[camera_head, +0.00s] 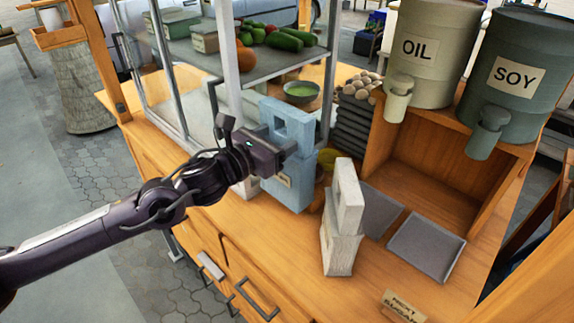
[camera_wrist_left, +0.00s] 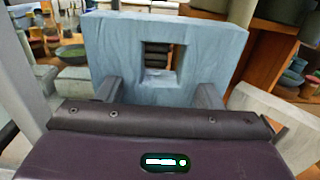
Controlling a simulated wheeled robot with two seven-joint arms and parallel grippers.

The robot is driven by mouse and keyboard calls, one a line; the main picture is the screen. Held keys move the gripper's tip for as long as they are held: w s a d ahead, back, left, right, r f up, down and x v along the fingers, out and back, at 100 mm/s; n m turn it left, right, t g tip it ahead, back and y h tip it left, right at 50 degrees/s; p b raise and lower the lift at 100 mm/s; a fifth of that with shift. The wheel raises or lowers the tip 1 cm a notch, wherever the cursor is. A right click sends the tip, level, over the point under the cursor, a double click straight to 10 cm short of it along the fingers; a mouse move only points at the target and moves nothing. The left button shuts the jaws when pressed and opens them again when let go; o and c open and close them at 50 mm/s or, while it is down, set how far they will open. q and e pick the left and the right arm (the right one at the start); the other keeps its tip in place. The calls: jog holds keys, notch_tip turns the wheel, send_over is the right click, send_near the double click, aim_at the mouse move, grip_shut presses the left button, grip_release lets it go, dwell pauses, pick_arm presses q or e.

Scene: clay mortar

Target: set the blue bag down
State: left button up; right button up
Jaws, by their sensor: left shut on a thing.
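My left gripper (camera_head: 287,147) comes in from the left and is shut on the bag's upper part, below the hole. In the left wrist view the blue top (camera_wrist_left: 205,50) spans the picture in front of my left gripper (camera_wrist_left: 162,95). The bag's lower end is close to the counter; I cannot tell whether it touches. My right gripper is not in view.
A white bag (camera_head: 341,225) stands close on the right, before grey trays (camera_head: 427,246). Another pale bag is mostly hidden behind my gripper. A glass-sided shelf (camera_head: 262,68) rises behind. OIL (camera_head: 421,70) and SOY (camera_head: 513,45) containers stand on a wooden box.

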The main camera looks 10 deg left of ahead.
aim_at(294, 186)
pick_arm(q)
notch_tip(294, 186, down, 3)
jog(key=shift+r, duration=0.1)
notch_tip(294, 186, down, 5)
jog(key=shift+r+p, duration=0.1)
jog(key=shift+p, duration=0.2)
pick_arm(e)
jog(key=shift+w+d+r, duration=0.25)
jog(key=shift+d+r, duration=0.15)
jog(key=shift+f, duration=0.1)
pick_arm(q)
jog(key=shift+f+b, duration=0.25)
jog(key=shift+b, duration=0.05)
jog(key=o, duration=1.1)
jog(key=shift+c, duration=0.2)
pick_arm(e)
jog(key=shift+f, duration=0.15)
